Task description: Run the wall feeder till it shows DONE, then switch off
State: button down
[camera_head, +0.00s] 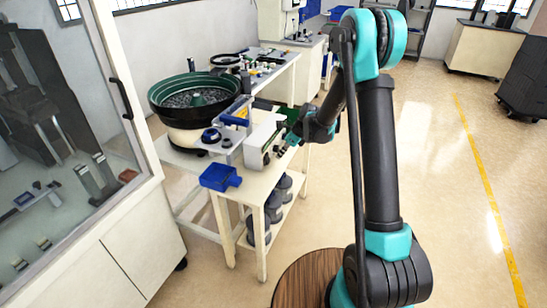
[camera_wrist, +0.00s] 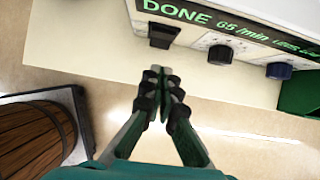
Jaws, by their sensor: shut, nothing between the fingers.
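The feeder's white control box (camera_wrist: 255,25) fills the top of the wrist view; its green display (camera_wrist: 205,14) reads DONE and 65 /min. Below the display are a black rocker switch (camera_wrist: 163,35), a black knob (camera_wrist: 220,53) and a blue knob (camera_wrist: 279,70). I cannot tell which way the rocker is set. My gripper (camera_wrist: 158,75) is shut and empty, apart from the box, just below the rocker in the picture. In the head view the green bowl feeder (camera_head: 190,90) stands on a bench, with the control box (camera_head: 265,135) beside it and my gripper (camera_head: 280,150) in front.
A blue bin (camera_head: 220,178) sits at the front corner of the white bench (camera_head: 252,190). Several grey containers (camera_head: 273,205) stand on its lower shelf. A glass-fronted cabinet (camera_head: 75,130) stands close on the left. Open floor (camera_head: 460,190) lies to the right.

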jog(key=v, duration=0.9)
jog(key=shift+a+r, duration=0.15)
jog(key=shift+r, duration=0.35)
